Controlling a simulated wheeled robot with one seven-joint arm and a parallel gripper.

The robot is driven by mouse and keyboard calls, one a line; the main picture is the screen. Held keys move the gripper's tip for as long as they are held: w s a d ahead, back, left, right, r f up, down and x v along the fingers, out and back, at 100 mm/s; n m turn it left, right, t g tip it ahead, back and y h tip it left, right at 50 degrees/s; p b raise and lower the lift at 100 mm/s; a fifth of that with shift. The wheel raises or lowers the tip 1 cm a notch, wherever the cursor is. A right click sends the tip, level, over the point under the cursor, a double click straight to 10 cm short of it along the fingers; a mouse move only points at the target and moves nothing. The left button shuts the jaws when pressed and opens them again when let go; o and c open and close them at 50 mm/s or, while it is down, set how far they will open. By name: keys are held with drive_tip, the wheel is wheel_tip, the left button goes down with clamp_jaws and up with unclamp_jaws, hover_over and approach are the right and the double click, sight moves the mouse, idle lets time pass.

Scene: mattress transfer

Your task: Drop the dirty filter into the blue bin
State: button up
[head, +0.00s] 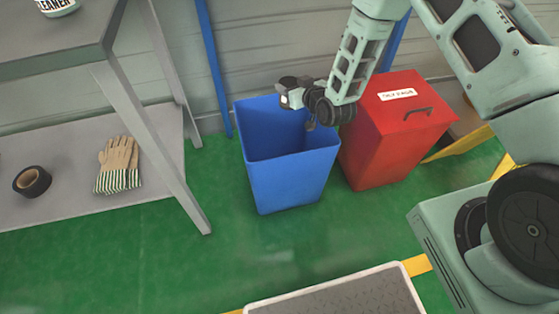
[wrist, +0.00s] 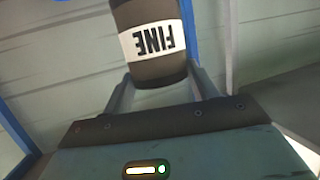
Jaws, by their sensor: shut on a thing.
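The blue bin (head: 290,180) stands open on the green floor, left of a red lidded bin. In the wrist view my gripper (wrist: 160,90) is shut on a dark cylindrical filter (wrist: 155,70). It has a white band reading "FINE", upside down in the picture. Its upper end runs out of the frame. In the head view I cannot make out the filter apart from the dark gripper. I cannot tell how dirty the filter is.
The red bin (head: 395,135), with a labelled lid and handle, stands close on the right. A grey workbench (head: 60,55) stands at the left; its lower shelf (head: 75,165) holds gloves (head: 118,165) and black tape (head: 32,181).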

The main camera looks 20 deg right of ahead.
drive_tip(key=shift+f+b, duration=1.9)
drive_tip(key=shift+f, duration=0.9)
drive_tip(key=o, duration=1.1)
drive_tip(key=shift+s, duration=0.1)
drive_tip(key=p+v, duration=0.2)
drive_tip(key=v, duration=1.5)
drive_tip(key=shift+s+r, duration=0.15)
drive_tip(key=shift+r, duration=0.05)
